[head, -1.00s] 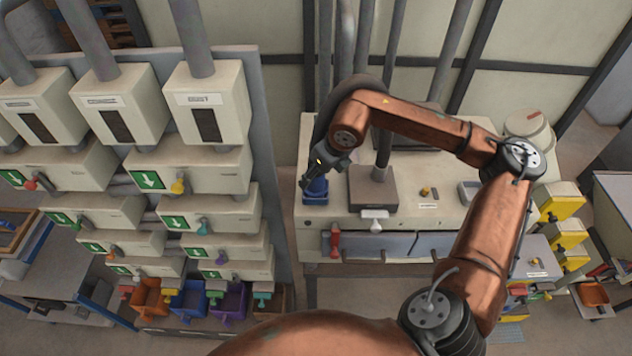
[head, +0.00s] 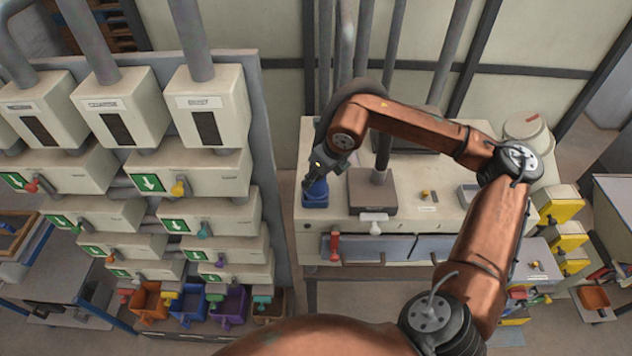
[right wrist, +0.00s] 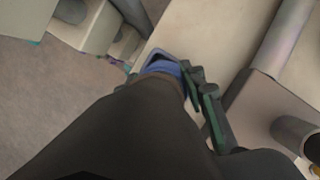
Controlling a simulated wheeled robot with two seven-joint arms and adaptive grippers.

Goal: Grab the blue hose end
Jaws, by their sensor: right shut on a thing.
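The blue hose end (head: 317,188) stands at the left end of the cream machine top, in a blue square holder (head: 315,201). My right gripper (head: 313,180) is at the hose end and shut on it. In the right wrist view the blue hose end (right wrist: 163,67) shows below a brown cuff, with a green-black finger of my right gripper (right wrist: 190,80) against its right side. The dark hose (right wrist: 135,130) fills the lower middle of that view and hides the other finger. My left gripper is not in view.
A brown block (head: 372,194) with a grey pipe stands just right of the holder. A red handle (head: 335,245) and a white one (head: 374,220) are on the machine's front. A grey panel with cream dispensers (head: 190,170) stands to the left, with a gap between.

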